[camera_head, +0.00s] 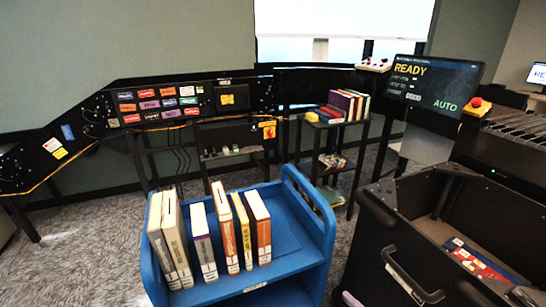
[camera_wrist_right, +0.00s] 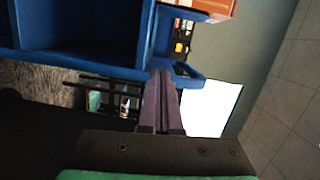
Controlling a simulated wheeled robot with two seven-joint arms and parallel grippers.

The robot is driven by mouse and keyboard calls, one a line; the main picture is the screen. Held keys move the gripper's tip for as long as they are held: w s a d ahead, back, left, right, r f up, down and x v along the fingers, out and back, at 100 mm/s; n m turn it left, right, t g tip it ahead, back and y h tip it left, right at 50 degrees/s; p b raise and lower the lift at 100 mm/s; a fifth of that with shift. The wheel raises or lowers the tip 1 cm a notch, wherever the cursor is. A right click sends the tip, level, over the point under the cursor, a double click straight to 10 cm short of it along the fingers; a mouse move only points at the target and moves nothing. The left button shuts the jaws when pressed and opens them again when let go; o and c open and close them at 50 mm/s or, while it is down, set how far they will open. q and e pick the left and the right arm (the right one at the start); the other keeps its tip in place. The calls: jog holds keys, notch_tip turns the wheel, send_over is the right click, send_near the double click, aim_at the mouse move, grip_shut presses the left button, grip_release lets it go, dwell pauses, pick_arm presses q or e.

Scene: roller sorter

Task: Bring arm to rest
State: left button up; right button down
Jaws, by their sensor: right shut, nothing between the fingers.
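My right gripper (camera_wrist_right: 163,82) shows in the right wrist view, its two long fingers shut together with nothing between them. Its dark mounting plate fills the lower part of that view. The fingertips appear close to the edge of the blue cart, but I cannot tell whether they touch. I cannot make out the right gripper clearly in the head view. My left gripper is in neither view.
The blue cart (camera_head: 322,250) holds several upright books (camera_head: 227,232); it also shows in the wrist view (camera_wrist_right: 75,30). A black bin (camera_head: 400,235) with books inside stands at right. A monitor (camera_head: 432,82) reads READY. A black shelf stand (camera_head: 334,125) holds more books. Carpet is open at left.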

jog(key=s+d+f+n+g+h, duration=0.2)
jog(key=s+d+f+h, duration=0.1)
jog(key=f, duration=0.6)
jog(key=s+d+f+n+g+h, duration=0.2)
jog(key=s+d+f, duration=0.15)
jog(key=f, duration=0.45)
jog(key=s+d+f+n+g+h, duration=0.1)
jog(key=s+d+f+n+h, duration=0.15)
jog(key=f, duration=0.65)
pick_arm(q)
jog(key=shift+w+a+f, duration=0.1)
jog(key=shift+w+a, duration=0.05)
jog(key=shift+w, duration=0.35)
pick_arm(e)
jog(key=s+a+f+n+g, duration=0.1)
jog(key=s+f+n+g, duration=0.1)
jog(key=s, duration=0.5)
jog(key=s+a+f+n+g+h, duration=0.1)
jog(key=s+f+n+g, duration=0.1)
jog(key=s+f, duration=0.5)
jog(key=s+a+f+n+g+h, duration=0.1)
jog(key=s+f+g, duration=0.3)
jog(key=s, duration=0.5)
jog(key=shift+a+f+n+g, duration=0.2)
jog(key=shift+a+n+g, duration=0.1)
jog(key=shift+n, duration=0.35)
jog(key=shift+s, duration=0.1)
